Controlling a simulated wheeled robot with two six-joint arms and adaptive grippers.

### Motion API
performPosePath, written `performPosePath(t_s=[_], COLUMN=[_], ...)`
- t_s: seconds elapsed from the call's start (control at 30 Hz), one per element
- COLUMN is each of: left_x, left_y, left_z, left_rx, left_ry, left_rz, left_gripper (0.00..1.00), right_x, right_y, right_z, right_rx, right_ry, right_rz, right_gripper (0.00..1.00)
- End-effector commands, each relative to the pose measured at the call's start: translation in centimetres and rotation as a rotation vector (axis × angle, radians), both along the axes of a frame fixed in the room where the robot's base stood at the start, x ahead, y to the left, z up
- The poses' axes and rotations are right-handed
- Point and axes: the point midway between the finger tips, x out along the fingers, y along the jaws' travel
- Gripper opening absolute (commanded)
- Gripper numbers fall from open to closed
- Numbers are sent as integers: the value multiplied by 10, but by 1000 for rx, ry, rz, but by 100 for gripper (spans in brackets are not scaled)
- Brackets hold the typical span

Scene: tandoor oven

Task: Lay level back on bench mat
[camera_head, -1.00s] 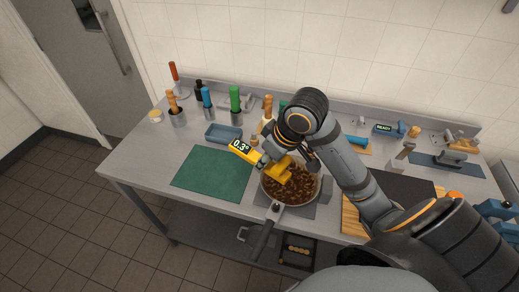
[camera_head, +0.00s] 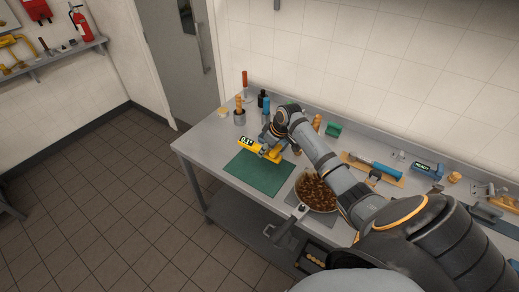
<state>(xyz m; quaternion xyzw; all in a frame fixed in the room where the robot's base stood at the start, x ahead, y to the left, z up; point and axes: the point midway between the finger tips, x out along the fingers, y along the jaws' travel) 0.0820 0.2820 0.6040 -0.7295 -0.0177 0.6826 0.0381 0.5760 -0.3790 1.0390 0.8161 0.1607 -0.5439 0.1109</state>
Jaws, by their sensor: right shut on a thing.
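The yellow level (camera_head: 252,146) with a small dark display shows in the head view over the far edge of the green bench mat (camera_head: 262,178). My right gripper (camera_head: 270,148) is shut on it from above. I cannot tell whether the level touches the mat or hangs just above it. Most of the mat is bare. My left gripper is not in view.
A pan (camera_head: 320,192) of brown pieces stands right of the mat, its handle past the front edge. Holders with tools, one an orange-handled tool (camera_head: 239,104), stand behind the mat. A blue-handled tool (camera_head: 375,166) lies farther right.

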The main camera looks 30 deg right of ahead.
Motion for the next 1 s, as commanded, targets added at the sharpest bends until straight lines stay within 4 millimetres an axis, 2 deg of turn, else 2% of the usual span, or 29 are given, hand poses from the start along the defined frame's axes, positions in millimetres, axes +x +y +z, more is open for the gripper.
performPosePath(t_s=[0.1, 0.23, 0.4, 0.63, 1.0], left_x=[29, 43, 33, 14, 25], left_y=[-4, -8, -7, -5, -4], left_z=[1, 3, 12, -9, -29], left_rx=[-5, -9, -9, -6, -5], left_ry=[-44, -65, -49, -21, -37], left_rz=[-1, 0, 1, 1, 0], left_gripper=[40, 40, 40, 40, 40], right_x=[0, 0, -1, -1, 0], right_y=[0, 0, 0, 1, 0], right_z=[-1, 0, 3, -30, -71], right_rx=[0, 0, 0, 1, 0], right_ry=[0, 0, 1, 2, 0], right_rz=[0, 0, -2, -1, -1], right_gripper=[0, 0, 0, 0, 0])
